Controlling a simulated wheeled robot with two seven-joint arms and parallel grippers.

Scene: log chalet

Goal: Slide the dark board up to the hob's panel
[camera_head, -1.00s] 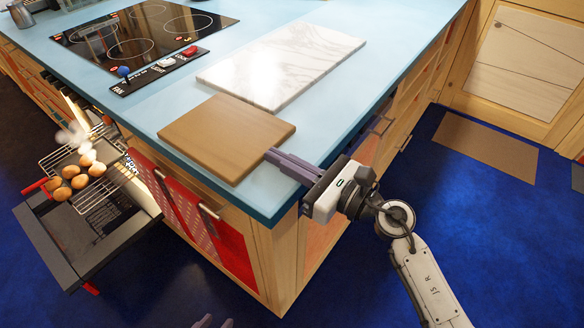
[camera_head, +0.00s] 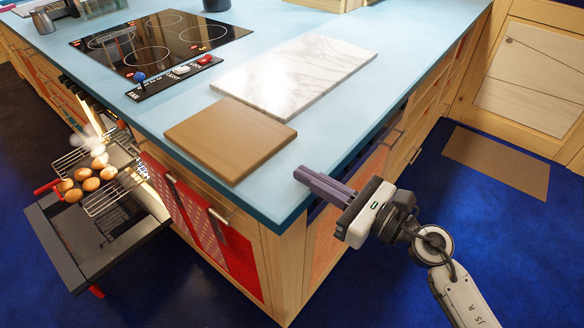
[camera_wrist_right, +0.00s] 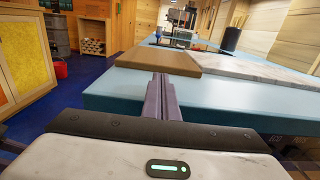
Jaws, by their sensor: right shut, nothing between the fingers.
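The brown wooden board (camera_head: 230,138), the darker of two boards, lies flat on the blue worktop near its front corner. It also shows in the right wrist view (camera_wrist_right: 160,61). The hob's panel (camera_head: 175,78), a black strip with blue, white and red controls, lies beyond the board at the hob's near edge. Bare worktop separates board and panel. My right gripper (camera_head: 300,176) is shut and empty, to the right of the board and apart from it, by the worktop's edge. My left gripper is out of the head view.
A white marble slab (camera_head: 296,75) lies just behind the board, to the right of the panel. The black hob (camera_head: 160,40) is farther back.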

